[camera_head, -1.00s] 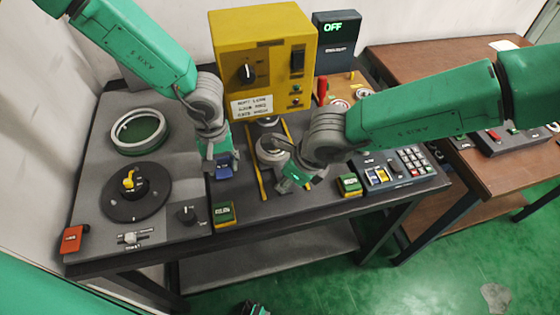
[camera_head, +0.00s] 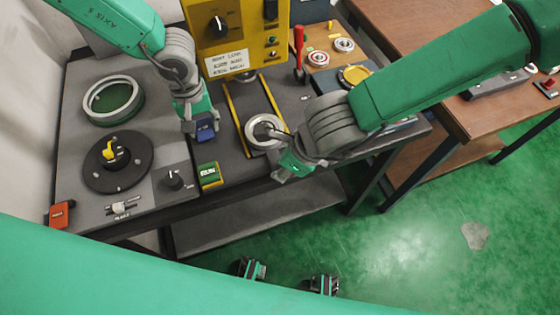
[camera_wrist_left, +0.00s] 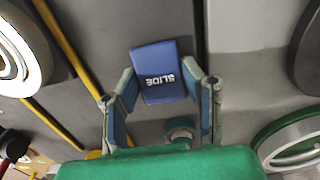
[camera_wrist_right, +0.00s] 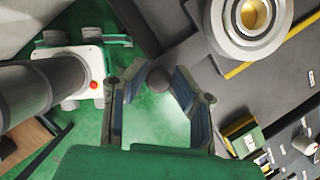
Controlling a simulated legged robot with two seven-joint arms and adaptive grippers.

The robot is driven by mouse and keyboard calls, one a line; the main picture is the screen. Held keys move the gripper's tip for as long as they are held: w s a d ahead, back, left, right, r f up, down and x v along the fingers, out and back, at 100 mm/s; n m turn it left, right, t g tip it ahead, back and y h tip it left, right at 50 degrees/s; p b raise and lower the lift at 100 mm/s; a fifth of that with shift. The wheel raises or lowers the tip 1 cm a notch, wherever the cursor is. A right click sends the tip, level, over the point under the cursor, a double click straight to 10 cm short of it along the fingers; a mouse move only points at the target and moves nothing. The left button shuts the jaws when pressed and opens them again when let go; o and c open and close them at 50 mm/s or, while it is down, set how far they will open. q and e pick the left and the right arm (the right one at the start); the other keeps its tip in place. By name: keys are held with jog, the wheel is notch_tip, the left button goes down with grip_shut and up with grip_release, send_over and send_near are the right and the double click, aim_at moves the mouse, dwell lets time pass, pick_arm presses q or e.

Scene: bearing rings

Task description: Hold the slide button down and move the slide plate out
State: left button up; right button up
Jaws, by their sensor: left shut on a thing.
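The blue slide button (camera_head: 205,130) is on the bench top; its SLIDE label shows in the left wrist view (camera_wrist_left: 156,72). My left gripper (camera_head: 196,118) is shut on it from above, a finger on each side. A metal bearing ring (camera_head: 265,133) sits at the near end of the yellow-edged track, and shows in the right wrist view (camera_wrist_right: 250,22). The slide plate under it is mostly hidden. My right gripper (camera_head: 290,172) is at the bench's front edge. A dark round knob (camera_wrist_right: 159,80) is between its fingertips; whether they clamp it is unclear.
A yellow control box (camera_head: 237,35) stands behind the track. A green-and-yellow button (camera_head: 209,175) is near the front edge. A black dial plate (camera_head: 118,162) and a large ring (camera_head: 113,100) are at left. Open floor lies in front of the bench.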

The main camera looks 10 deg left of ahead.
pick_arm(q)
jog(key=shift+w+a+r, duration=0.1)
jog(key=shift+a, duration=0.05)
pick_arm(e)
jog(key=shift+o, duration=1)
jog(key=shift+w+d+r, duration=0.1)
jog(key=shift+d+r, duration=0.05)
jog(key=shift+r, duration=0.05)
pick_arm(q)
jog(key=shift+d, duration=0.2)
pick_arm(e)
jog(key=shift+d+f, duration=0.1)
jog(key=v, duration=1.2)
jog(key=shift+f, duration=0.1)
pick_arm(q)
jog(key=o, duration=1.2)
